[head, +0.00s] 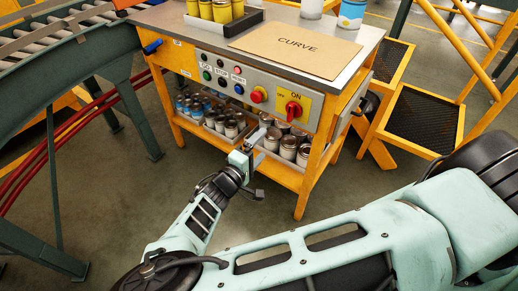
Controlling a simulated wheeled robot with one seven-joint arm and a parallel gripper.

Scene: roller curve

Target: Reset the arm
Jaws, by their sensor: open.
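My arm, pale mint green, reaches from the lower right across the floor to the front of an orange workstation cart (328,158). My gripper (257,144) is at the cart's lower shelf opening, below the control panel (240,80). It is open and small in the head view. It overlaps the shelf's cans in the picture, and I cannot tell whether it touches any. Cans with blue bands (188,104) and plain metal cans (225,124) stand to its left. More brown-lidded cans (289,147) stand to its right.
The panel has small buttons and a red rotary switch (293,109). A cardboard sheet marked CURVE (296,49) and yellow cans (221,10) are on top. A roller conveyor (60,36) with a green frame is at left. Orange steps (425,118) stand at right. Floor before the cart is clear.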

